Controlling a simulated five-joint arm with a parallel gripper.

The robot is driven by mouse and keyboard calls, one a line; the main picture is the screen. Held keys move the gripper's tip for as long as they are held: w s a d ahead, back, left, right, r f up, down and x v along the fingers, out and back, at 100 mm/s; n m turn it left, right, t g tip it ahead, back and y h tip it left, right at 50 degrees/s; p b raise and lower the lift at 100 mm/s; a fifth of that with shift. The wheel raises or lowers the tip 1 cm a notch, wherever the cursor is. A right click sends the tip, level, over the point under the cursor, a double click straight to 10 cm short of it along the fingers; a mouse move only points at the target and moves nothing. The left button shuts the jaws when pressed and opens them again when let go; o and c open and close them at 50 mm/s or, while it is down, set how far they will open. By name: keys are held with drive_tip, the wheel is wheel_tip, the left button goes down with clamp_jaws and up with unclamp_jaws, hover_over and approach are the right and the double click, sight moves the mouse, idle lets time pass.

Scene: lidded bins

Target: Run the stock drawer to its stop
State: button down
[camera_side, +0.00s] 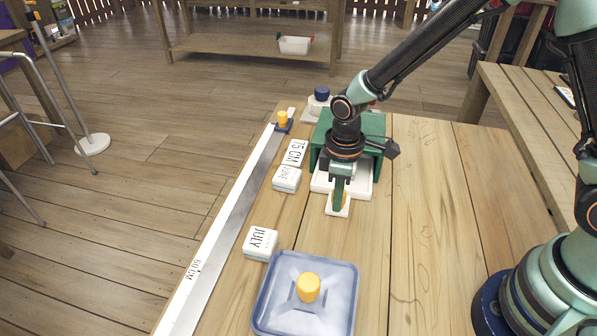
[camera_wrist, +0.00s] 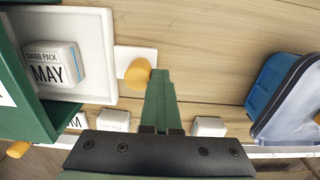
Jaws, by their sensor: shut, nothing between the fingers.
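The stock drawer is a white tray (camera_side: 366,187) that sticks out of the front of a green cabinet (camera_side: 374,126). In the wrist view the tray (camera_wrist: 100,100) holds a white swab pack marked MAY (camera_wrist: 50,66). A white tab with an orange knob (camera_wrist: 138,70) extends from the drawer's front. My gripper (camera_wrist: 160,76) is shut and empty, its fingertips right beside the knob on the side away from the drawer; I cannot tell whether they touch it.
A lidded blue bin with a yellow knob (camera_side: 308,287) stands at the table's front. White packs marked JULY (camera_side: 260,243) and JUNE (camera_side: 287,179) lie left of the drawer, beside a long metal ruler (camera_side: 222,226). A blue-capped jar (camera_side: 320,98) stands behind. The table's right is clear.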

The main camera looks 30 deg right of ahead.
drive_tip(key=shift+w+d, duration=2.35)
drive_tip(key=shift+w, duration=0.05)
drive_tip(key=shift+w+d, duration=0.1)
drive_tip(key=shift+s+a, duration=0.55)
